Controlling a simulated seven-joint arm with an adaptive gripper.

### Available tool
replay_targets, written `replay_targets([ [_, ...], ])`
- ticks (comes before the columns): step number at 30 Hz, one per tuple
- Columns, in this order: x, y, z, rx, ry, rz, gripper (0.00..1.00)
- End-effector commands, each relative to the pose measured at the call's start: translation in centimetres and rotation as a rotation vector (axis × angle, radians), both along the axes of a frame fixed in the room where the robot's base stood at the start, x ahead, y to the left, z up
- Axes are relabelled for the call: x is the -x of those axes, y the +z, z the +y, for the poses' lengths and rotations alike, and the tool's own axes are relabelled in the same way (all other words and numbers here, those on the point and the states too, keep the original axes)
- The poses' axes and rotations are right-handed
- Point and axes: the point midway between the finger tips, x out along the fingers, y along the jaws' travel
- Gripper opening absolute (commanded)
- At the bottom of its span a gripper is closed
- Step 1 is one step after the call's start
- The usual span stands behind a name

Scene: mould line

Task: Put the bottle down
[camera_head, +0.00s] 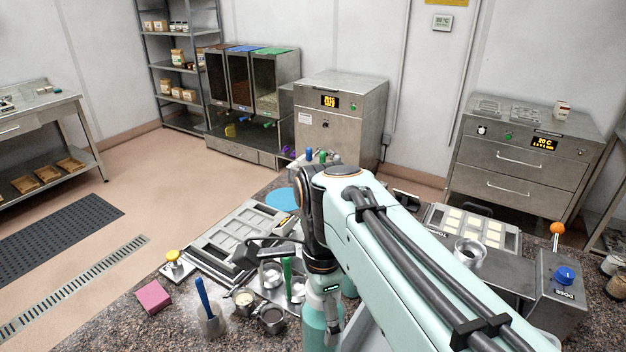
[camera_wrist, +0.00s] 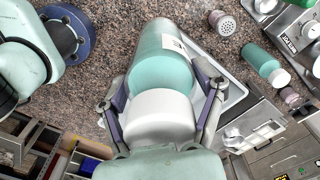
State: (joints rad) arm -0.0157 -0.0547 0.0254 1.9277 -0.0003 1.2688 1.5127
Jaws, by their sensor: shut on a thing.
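In the wrist view my gripper (camera_wrist: 163,108) is shut on a bottle, its two fingers on either side of it. The bottle (camera_wrist: 162,72) is teal with a white cap end towards the camera and a small pale label on its far part. In the head view my gripper (camera_head: 325,285) is at the front middle, over the speckled worktop. The teal bottle (camera_head: 314,327) shows just below it, partly hidden by my arm. I cannot tell whether its base touches the worktop.
The granite worktop (camera_head: 120,318) has free room at front left. A pink sponge (camera_head: 153,297), a steel pot with a blue handle (camera_head: 209,318) and small cups (camera_head: 272,318) stand nearby. A smaller teal bottle (camera_wrist: 257,60) and a shaker (camera_wrist: 221,22) are at right in the wrist view.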

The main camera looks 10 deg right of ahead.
Motion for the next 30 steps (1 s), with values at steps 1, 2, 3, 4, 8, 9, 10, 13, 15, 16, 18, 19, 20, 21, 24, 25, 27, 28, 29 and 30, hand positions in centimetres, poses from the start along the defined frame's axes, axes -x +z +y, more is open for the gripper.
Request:
replay_targets([
  [1,0.2,0.0,-1.9,0.0,-0.092,-0.001,0.27],
  [2,0.3,0.0,-3.0,0.0,-0.151,-0.001,0.27],
  [3,0.6,0.0,-4.6,0.0,-0.233,-0.001,0.27],
  [4,1.0,0.0,-5.8,0.001,-0.298,-0.002,0.27],
  [8,3.0,0.0,-11.0,0.001,-0.594,-0.003,0.27],
  [9,3.7,0.0,-12.3,0.001,-0.672,-0.004,0.27],
  [10,4.2,0.0,-13.1,0.001,-0.724,-0.004,0.27],
  [13,5.7,0.0,-15.2,0.001,-0.864,-0.005,0.27],
  [15,6.5,0.0,-16.2,0.001,-0.938,-0.005,0.27],
  [16,6.9,0.0,-16.6,0.001,-0.966,-0.004,0.27],
  [18,7.6,0.0,-17.4,0.001,-1.025,-0.004,0.27],
  [19,7.9,-0.1,-17.7,0.001,-1.048,-0.004,0.27],
  [20,8.0,-0.4,-17.7,0.001,-1.055,-0.002,0.27],
  [21,7.9,-1.3,-17.6,0.0,-1.049,0.001,0.27],
  [24,7.9,-2.7,-17.6,0.0,-1.045,-0.001,0.27],
  [25,7.9,-3.3,-17.6,0.0,-1.045,0.0,0.27],
  [27,7.9,-4.2,-17.6,0.0,-1.044,0.0,0.27],
  [28,7.8,-4.6,-17.6,0.001,-1.044,-0.002,0.27],
  [29,7.7,-4.8,-17.7,0.001,-1.044,-0.002,0.27],
  [30,7.5,-5.2,-17.9,0.0,-1.044,-0.001,0.27],
])
